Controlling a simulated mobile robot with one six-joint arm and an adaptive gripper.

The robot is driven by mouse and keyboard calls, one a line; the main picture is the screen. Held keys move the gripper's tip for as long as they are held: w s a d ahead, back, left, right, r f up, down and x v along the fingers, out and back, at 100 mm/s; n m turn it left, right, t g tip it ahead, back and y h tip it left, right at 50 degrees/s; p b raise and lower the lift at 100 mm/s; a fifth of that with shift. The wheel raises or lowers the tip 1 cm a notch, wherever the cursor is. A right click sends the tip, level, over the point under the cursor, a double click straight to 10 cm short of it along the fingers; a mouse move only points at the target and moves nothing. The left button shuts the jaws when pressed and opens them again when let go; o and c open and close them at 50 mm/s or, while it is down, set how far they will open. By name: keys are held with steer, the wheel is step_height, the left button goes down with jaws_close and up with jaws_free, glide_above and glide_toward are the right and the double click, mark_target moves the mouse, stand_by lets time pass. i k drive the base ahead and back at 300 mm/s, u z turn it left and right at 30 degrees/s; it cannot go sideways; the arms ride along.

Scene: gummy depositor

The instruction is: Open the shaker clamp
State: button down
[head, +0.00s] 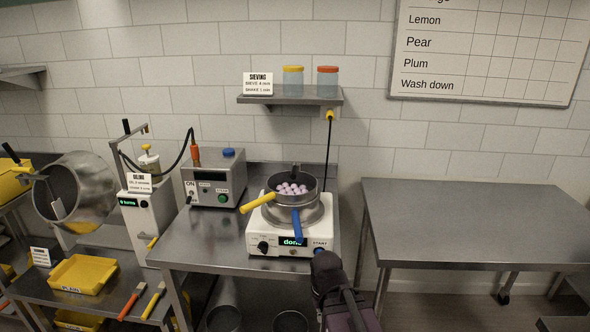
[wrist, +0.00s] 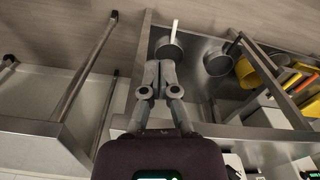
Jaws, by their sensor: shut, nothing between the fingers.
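The shaker (head: 258,236) is a white machine on the steel table, with a dark display reading "done" and a START label. A dark round sieve (head: 307,197) holding several pale purple balls sits on top. A yellow handle (head: 258,203) sticks out to its left, and a blue lever (head: 297,222) hangs at its front. A small black part (head: 296,171) stands at the sieve's back rim. I cannot tell for sure which part is the clamp. My gripper (head: 326,262) is beside the shaker's lower right corner. In the wrist view my gripper (wrist: 160,68) is shut and empty.
A grey control box (head: 214,178) stands left of the shaker. A bare steel table (head: 470,215) is at the right. A wall shelf (head: 290,99) holds two jars above. Pans (wrist: 217,62) sit on the lower shelf.

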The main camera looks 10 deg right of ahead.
mark_target(294, 168)
steer(key=k, duration=1.3)
steer(key=u, duration=0.35)
steer(key=i, duration=0.55)
steer(key=u, duration=0.45)
steer(key=i, duration=1.5)
steer(key=z, duration=0.25)
